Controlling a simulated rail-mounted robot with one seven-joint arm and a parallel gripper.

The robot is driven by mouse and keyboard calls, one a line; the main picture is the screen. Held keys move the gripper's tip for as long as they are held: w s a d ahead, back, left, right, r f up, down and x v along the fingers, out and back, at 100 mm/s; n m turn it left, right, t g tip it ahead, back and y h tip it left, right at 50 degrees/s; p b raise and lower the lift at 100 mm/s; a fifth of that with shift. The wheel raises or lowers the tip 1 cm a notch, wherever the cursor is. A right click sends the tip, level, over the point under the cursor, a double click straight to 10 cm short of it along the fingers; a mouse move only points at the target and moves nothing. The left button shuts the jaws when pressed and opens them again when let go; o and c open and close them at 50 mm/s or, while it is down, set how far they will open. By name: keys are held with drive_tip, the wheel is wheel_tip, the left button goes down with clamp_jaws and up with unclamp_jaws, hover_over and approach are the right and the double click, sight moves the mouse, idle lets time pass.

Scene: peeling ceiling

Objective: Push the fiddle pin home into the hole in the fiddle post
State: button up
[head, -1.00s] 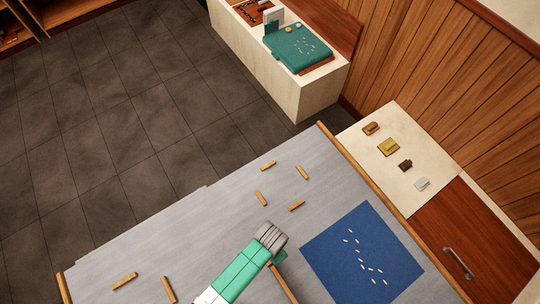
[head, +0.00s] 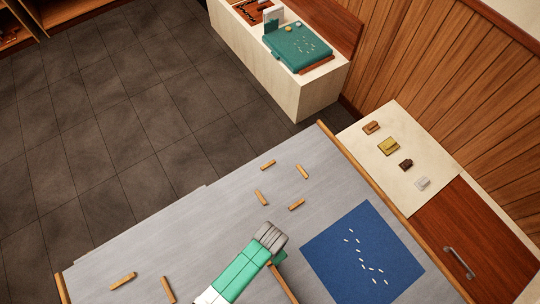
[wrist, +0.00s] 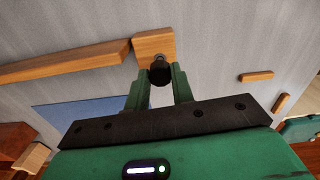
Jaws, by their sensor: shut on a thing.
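In the wrist view my gripper (wrist: 159,88) has its two green fingers closed on a dark, rounded pin (wrist: 160,74), the fiddle pin. The pin's far end meets the face of a wooden block (wrist: 147,45), the fiddle post. The hole is hidden behind the pin, and I cannot tell how deep the pin sits. A long wooden rail (wrist: 65,62) runs left from the post. In the head view my arm covers the pin and post, and only a length of the rail (head: 287,285) shows below my wrist.
The grey tabletop (head: 215,215) carries several small wooden strips (head: 262,198) and a blue mat (head: 335,260) with white pieces. A side counter (head: 420,155) with several small blocks stands at the right.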

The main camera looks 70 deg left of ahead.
drive_tip(key=shift+f, duration=0.15)
drive_tip(key=shift+f+b, duration=0.9)
drive_tip(key=shift+f, duration=0.25)
drive_tip(key=o, duration=1)
drive_tip(key=shift+r, duration=0.1)
drive_tip(key=shift+o, duration=0.2)
drive_tip(key=shift+r, duration=0.15)
wheel_tip(320, 180, up, 8)
drive_tip(key=shift+f+p, duration=0.2)
drive_tip(key=shift+p, duration=0.5)
wheel_tip(320, 180, up, 4)
drive_tip(key=p, duration=0.4)
drive_tip(key=shift+p, duration=0.3)
